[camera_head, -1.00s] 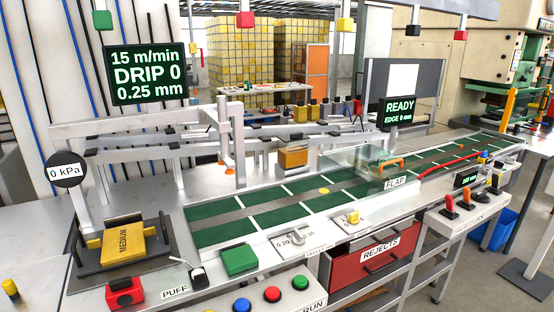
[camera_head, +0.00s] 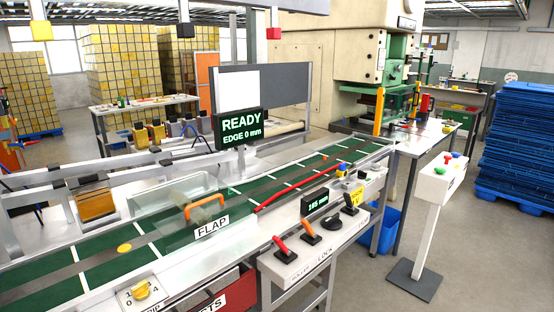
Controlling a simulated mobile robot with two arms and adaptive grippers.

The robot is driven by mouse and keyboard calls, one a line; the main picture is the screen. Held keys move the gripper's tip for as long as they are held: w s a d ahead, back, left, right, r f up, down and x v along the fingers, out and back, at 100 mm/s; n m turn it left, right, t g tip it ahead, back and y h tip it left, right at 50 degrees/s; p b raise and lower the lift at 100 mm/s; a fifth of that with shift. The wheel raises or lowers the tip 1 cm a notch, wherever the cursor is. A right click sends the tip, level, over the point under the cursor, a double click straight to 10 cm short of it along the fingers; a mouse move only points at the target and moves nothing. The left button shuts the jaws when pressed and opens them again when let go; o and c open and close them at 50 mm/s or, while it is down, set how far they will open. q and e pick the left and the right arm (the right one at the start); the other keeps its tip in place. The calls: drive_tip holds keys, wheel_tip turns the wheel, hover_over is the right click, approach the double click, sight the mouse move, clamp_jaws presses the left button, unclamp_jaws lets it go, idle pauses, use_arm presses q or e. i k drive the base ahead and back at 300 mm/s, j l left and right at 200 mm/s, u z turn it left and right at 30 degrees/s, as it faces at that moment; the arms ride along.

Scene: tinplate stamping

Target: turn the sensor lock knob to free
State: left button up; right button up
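A small control box (camera_head: 290,267) stands at the near edge of the conveyor line, in the middle right of the head view. Lettering that seems to read LOCK is on the box front below the knob. Which way the knob points is too small to tell. A small display (camera_head: 314,205) reading about 165 mm stands behind the levers. Neither of my grippers is in view.
The green conveyor (camera_head: 105,270) runs behind the box, with a clear flap cover (camera_head: 180,216) and its orange handle. A READY, EDGE 0 mm display (camera_head: 240,128) stands behind. A white button pedestal (camera_head: 432,200) stands right; open floor lies before it. A blue bin (camera_head: 383,232) is below.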

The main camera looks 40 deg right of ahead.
sight(342, 167)
drive_tip(key=i+l, duration=0.1)
drive_tip(key=l, duration=0.7)
drive_tip(key=i+l+u, duration=0.1)
drive_tip(key=l, duration=0.65)
drive_tip(key=i+l, duration=0.1)
drive_tip(key=l, duration=0.7)
